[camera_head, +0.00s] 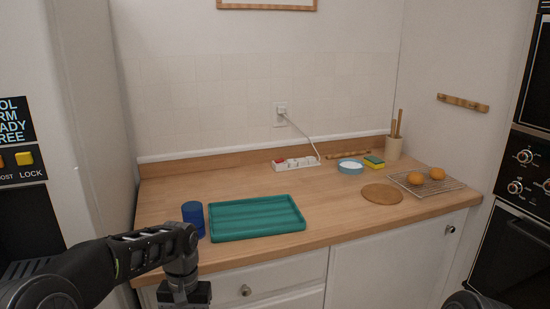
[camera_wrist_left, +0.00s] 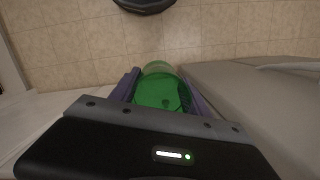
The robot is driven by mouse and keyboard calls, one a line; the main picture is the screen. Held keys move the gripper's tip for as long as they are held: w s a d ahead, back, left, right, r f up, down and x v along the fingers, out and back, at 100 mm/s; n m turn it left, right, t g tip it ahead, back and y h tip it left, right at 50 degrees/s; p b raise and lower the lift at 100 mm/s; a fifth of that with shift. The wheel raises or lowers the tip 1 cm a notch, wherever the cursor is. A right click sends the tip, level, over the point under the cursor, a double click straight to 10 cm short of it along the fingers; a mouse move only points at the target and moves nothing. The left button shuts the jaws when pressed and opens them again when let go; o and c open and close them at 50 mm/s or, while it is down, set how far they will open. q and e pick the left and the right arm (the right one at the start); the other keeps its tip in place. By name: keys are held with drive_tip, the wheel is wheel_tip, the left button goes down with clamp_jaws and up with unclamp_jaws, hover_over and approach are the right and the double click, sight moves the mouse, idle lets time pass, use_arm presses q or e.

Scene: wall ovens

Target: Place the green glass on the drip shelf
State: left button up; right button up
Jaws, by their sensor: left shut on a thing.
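The green glass (camera_wrist_left: 158,90) is between the two fingers of my left gripper (camera_wrist_left: 162,82) in the left wrist view. The gripper is shut on it, with tiled floor behind. In the head view my left gripper (camera_head: 183,294) is at the bottom edge, in front of the counter; the glass is hidden or out of frame there. A dispenser panel (camera_head: 20,158) with yellow buttons is at the far left, above a dark recess. A slatted grey piece (camera_head: 27,268), perhaps the drip shelf, shows low at the left, partly behind my arm. My right gripper is not in view.
The wooden counter (camera_head: 330,210) holds a blue cup (camera_head: 193,215), a teal tray (camera_head: 255,218), a power strip (camera_head: 297,163), a blue dish (camera_head: 350,166), a round board (camera_head: 382,194) and a rack (camera_head: 440,188). An oven (camera_head: 515,255) is at the right.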

use_arm(q)
drive_tip(key=s+f, duration=0.4)
drive_tip(key=f, duration=1.1)
